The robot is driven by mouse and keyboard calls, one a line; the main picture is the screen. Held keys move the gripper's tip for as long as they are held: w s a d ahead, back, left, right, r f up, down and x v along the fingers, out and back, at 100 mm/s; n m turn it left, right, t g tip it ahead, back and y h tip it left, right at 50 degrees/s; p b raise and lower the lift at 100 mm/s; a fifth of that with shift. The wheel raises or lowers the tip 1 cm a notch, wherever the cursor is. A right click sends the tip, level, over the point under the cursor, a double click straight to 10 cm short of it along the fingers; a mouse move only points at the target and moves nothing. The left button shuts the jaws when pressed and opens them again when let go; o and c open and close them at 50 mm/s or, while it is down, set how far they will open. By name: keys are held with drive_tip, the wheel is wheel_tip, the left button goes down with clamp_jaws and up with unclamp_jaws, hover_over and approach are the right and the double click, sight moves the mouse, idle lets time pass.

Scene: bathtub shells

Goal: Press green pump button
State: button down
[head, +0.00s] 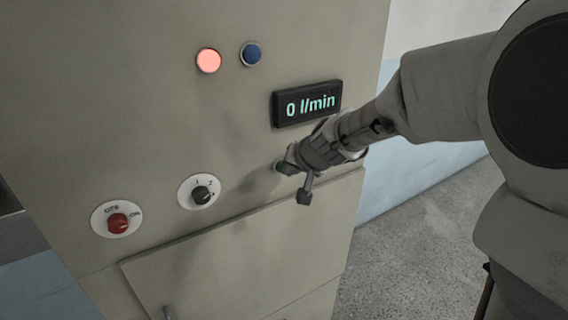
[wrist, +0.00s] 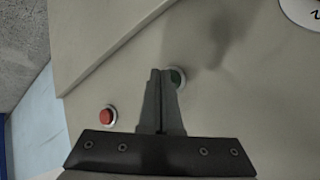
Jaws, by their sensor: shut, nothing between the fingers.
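The green pump button (wrist: 178,77) is a small round button with a pale ring on the beige cabinet front. In the wrist view, the fingers cover part of its left side. In the head view, a sliver of the green button (head: 277,167) shows at the left of my fingertips. My gripper (head: 286,165) is shut and empty, pointing at the panel right by the button. In the wrist view, the tips of my gripper (wrist: 161,73) overlap the button's left edge. I cannot tell whether they touch it.
A red button (wrist: 107,116) sits beside the green one. A display (head: 307,103) above reads 0 l/min. A lit red lamp (head: 208,60) and a blue one (head: 250,53) are higher up. A black selector (head: 202,194) and red knob (head: 117,223) are at the left.

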drive_tip(key=shift+w+a, duration=0.15)
drive_tip(key=shift+w, duration=0.1)
drive_tip(key=shift+s, duration=0.1)
idle(0.6)
drive_tip(key=shift+s+d+b, duration=0.5)
drive_tip(key=shift+s, duration=0.1)
drive_tip(key=s+d+b, duration=0.1)
drive_tip(key=s, duration=0.1)
drive_tip(key=s+d+b, duration=0.1)
drive_tip(key=s+b, duration=0.1)
drive_tip(key=shift+d, duration=0.4)
drive_tip(key=shift+s+r, duration=0.1)
drive_tip(key=shift+s, duration=0.05)
